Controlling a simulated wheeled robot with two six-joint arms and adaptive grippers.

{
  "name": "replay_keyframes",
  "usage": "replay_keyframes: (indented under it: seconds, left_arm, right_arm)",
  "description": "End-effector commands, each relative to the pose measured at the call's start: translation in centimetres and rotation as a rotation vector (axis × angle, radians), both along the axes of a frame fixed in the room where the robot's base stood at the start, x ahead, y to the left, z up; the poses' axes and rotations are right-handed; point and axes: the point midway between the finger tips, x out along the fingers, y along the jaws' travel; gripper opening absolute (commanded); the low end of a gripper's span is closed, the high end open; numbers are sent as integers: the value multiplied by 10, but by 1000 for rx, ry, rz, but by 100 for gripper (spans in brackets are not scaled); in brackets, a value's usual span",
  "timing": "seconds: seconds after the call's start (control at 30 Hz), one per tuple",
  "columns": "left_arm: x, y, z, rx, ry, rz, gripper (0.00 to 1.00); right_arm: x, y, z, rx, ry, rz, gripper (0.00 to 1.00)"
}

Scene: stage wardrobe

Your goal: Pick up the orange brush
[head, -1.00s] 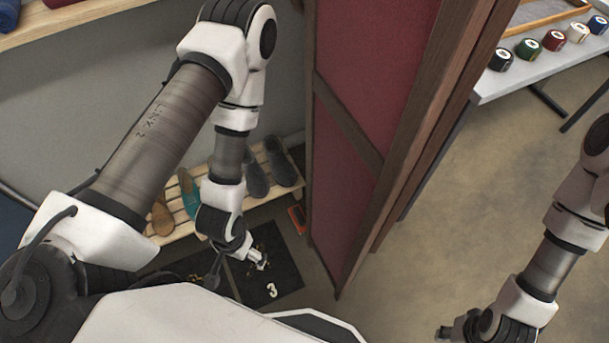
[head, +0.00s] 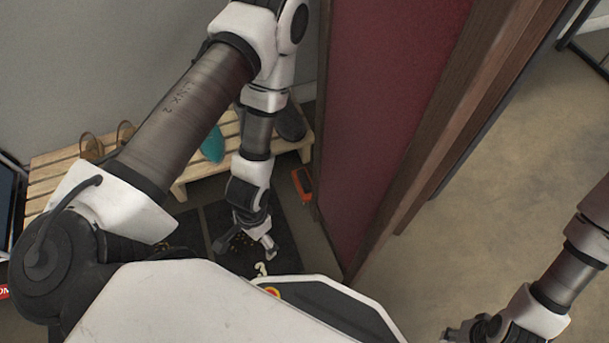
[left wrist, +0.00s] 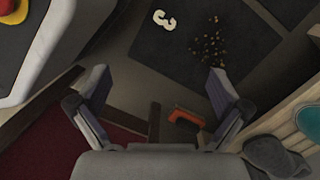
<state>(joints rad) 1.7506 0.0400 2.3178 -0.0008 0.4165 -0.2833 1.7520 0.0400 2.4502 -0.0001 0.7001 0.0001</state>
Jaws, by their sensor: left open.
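The orange brush (head: 302,181) lies on the floor between the slatted shoe rack and the red folding screen, near the dark mat. In the left wrist view the brush (left wrist: 186,119) shows between my open fingers, farther off below them, with dark bristles along one side. My left gripper (head: 271,251) is over the dark mat, apart from the brush, and it also shows open and empty in the left wrist view (left wrist: 157,88). My right gripper (head: 447,337) is at the bottom right, far from the brush; its fingers are too cut off to read.
The red folding screen (head: 385,100) stands close to the right of the brush. The slatted rack (head: 185,180) with shoes stands to the left. The dark mat (head: 285,255) bears a white 3 and scattered small bits. Floor is clear right of the screen.

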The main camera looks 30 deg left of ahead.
Motion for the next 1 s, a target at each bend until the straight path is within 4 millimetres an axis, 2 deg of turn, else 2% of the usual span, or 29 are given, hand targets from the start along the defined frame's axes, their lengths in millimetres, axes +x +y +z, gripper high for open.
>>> replay_keyframes:
  seconds: [0.03,0.17,0.27,0.3,0.4,0.5,0.53,0.57,0.6,0.67,0.87,1.0]
  left_arm:
    - [23,1,-11,-9,-1,-61,100]
    - [85,4,-42,-34,6,-220,100]
    - [146,7,-65,-50,-6,-340,100]
    - [174,9,-72,-54,-19,-386,100]
    - [242,13,-85,-51,-60,-470,100]
    - [294,17,-93,-34,-121,-487,100]
    - [306,18,-95,-26,-145,-487,100]
    - [314,19,-99,-21,-163,-486,100]
    - [315,20,-112,-20,-164,-485,100]
    - [307,20,-124,-24,-148,-484,100]
    - [306,21,-148,-23,-150,-483,100]
    - [303,25,-175,-24,-149,-482,100]
  right_arm:
    - [0,0,0,0,1,0,40]
    - [-1,0,-8,0,2,0,40]
    - [-1,0,-17,0,2,0,40]
    - [-1,0,-22,0,2,0,40]
    - [-1,0,-33,0,2,0,40]
    - [-1,0,-43,0,2,-1,40]
    - [-1,0,-46,0,2,-1,40]
    - [-1,0,-49,0,2,-1,40]
    - [-1,0,-56,0,1,-1,40]
    - [0,0,-60,0,1,-1,40]
    - [0,0,-73,-1,-1,-4,40]
    - [1,-1,-95,-1,-4,-8,40]
